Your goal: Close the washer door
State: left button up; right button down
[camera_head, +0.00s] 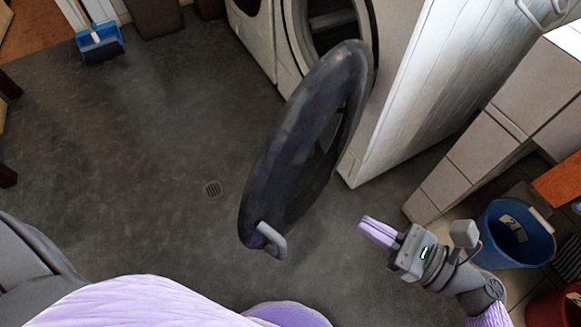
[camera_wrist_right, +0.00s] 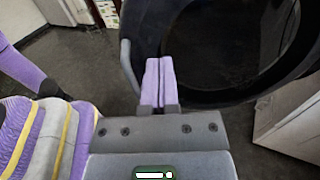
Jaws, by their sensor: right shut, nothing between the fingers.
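The washer door (camera_head: 290,150), a dark round door with a grey handle (camera_head: 272,240), stands wide open in the head view. It swings out from the white washer (camera_head: 283,62), whose round opening (camera_head: 330,22) shows at the top. My right gripper (camera_head: 378,232) is shut and empty, to the right of the door's lower end and apart from it in the head view. In the right wrist view the shut purple fingers (camera_wrist_right: 159,80) show in front of the dark door (camera_wrist_right: 215,45), with its handle (camera_wrist_right: 129,65) just left of them. My left gripper is out of view.
A white panel (camera_head: 415,80) stands right of the washer opening. A tiled block (camera_head: 480,150), a blue bucket (camera_head: 515,235) and a red bucket (camera_head: 555,308) are at the right.

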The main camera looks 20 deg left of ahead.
aim_at(291, 179)
jog(key=a, duration=0.3)
jog(key=w+a+b, duration=0.1)
jog(key=a, duration=0.3)
jog(key=w+a, duration=0.1)
jog(key=a, duration=0.3)
jog(key=shift+w+b, duration=0.15)
jog(key=shift+b, duration=0.25)
jog(key=shift+a, duration=0.3)
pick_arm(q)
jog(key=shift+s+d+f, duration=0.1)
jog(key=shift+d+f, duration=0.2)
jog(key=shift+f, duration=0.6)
pick_arm(e)
jog(key=shift+w+a, duration=0.1)
jog(key=shift+a, duration=0.1)
